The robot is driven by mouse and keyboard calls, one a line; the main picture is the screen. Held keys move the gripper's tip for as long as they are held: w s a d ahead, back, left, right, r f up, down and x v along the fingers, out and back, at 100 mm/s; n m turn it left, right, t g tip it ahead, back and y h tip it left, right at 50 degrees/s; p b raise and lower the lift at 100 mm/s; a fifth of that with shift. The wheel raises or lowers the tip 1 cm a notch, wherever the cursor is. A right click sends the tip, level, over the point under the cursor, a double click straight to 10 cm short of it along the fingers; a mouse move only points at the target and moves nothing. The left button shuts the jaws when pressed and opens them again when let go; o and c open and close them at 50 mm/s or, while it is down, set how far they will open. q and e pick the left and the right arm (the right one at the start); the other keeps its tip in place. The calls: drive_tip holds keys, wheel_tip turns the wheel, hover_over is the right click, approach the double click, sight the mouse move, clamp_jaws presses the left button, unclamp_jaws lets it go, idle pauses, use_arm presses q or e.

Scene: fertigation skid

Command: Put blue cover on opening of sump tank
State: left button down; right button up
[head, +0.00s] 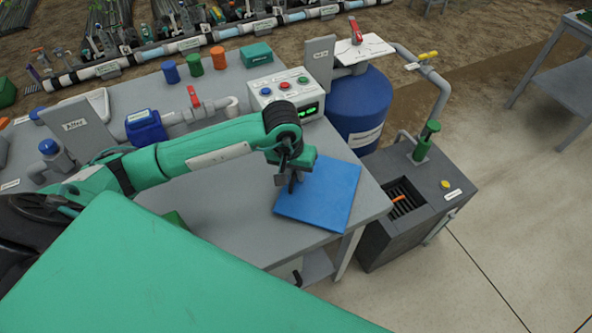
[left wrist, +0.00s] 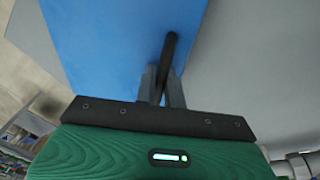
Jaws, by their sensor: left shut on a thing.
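The blue cover (head: 325,197) is a flat square plate over the right end of the grey table; I cannot tell whether it rests on the top or hangs just above it. My left gripper (head: 293,184) is at its left part, shut on its dark bar handle. In the left wrist view the fingers (left wrist: 161,88) close around the black handle (left wrist: 169,52), with the blue plate (left wrist: 105,45) beyond. The sump tank (head: 385,237) is a dark grey box on the floor right of the table. Its rectangular opening (head: 408,213) is uncovered, with something orange inside. My right gripper is not in view.
A green-topped pipe fitting (head: 424,143) rises from the tank's back side. A blue barrel (head: 360,105) with piping stands behind the table. A control box (head: 287,92), a blue canister (head: 145,128) and coloured cups stand on the table (head: 235,235). Floor right of the tank is clear.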

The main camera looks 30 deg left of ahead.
use_arm(q)
drive_tip(key=c, duration=1.5)
unclamp_jaws()
